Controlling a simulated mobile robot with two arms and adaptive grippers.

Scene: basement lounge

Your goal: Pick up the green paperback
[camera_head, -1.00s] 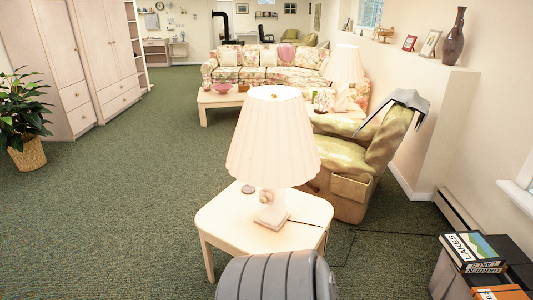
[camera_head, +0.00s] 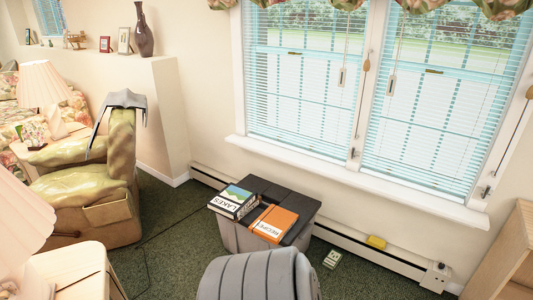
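No book that is plainly the green paperback can be made out. A small flat pale-green and white thing (camera_head: 332,259) lies on the carpet right of the grey bin; it is too small to tell what it is. Two other books lie on the bin lid: a black-edged one marked LAKES (camera_head: 233,201) with a blue and green picture, and an orange one marked RECIPES (camera_head: 272,222). Neither of my grippers shows in the view.
The grey bin with dark lid (camera_head: 300,205) stands near the window wall. A yellow thing (camera_head: 377,242) is by the baseboard heater (camera_head: 345,240). An armchair (camera_head: 90,200) and lamp table (camera_head: 75,270) are left, a wooden shelf (camera_head: 505,255) right. Some carpet is open between.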

